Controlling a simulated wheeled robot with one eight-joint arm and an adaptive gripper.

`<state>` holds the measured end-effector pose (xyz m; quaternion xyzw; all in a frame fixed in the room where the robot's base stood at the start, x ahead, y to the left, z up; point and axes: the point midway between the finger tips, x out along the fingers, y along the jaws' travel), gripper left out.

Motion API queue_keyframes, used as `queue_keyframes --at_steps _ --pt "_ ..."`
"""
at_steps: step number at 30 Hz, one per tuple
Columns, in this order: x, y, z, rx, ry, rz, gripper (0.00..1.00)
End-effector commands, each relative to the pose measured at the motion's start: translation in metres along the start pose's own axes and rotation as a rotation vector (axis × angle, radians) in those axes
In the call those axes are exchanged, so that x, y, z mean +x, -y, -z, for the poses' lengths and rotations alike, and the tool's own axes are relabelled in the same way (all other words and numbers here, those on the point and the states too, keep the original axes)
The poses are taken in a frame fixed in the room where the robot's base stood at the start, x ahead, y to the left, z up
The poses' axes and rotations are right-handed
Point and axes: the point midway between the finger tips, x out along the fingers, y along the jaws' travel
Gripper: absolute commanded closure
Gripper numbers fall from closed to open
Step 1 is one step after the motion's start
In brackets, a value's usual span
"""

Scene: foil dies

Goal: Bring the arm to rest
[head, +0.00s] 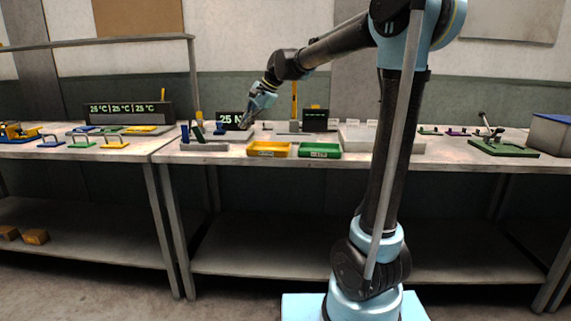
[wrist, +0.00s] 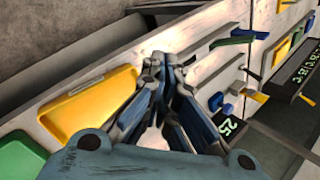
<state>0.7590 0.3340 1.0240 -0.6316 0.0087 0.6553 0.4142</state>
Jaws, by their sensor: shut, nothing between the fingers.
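My gripper (head: 245,122) hangs over the middle bench, in front of the small "25 N" display (head: 230,118). Its fingers are together with nothing between them. In the wrist view the closed fingertips (wrist: 163,62) point toward the bench top, and the display (wrist: 229,127) shows to their right. My arm is bent, reaching left from its column. In the head view the gripper looks above the bench top, but I cannot tell the exact gap.
A yellow tray (head: 269,149) and a green tray (head: 320,150) sit at the bench's front edge. A grey block with blue and green upright pieces (head: 205,146) lies left of them. Handled plates (head: 81,142) and a temperature display (head: 127,108) are on the left bench. A green press (head: 503,147) stands right.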

Motion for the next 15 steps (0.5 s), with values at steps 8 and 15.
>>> queue_keyframes --at_steps 8,15 --pt "-0.034 -0.116 0.008 -0.158 -0.096 -0.077 1.0" --pt "-0.047 -0.214 0.005 -0.292 -0.158 -0.161 1.0"
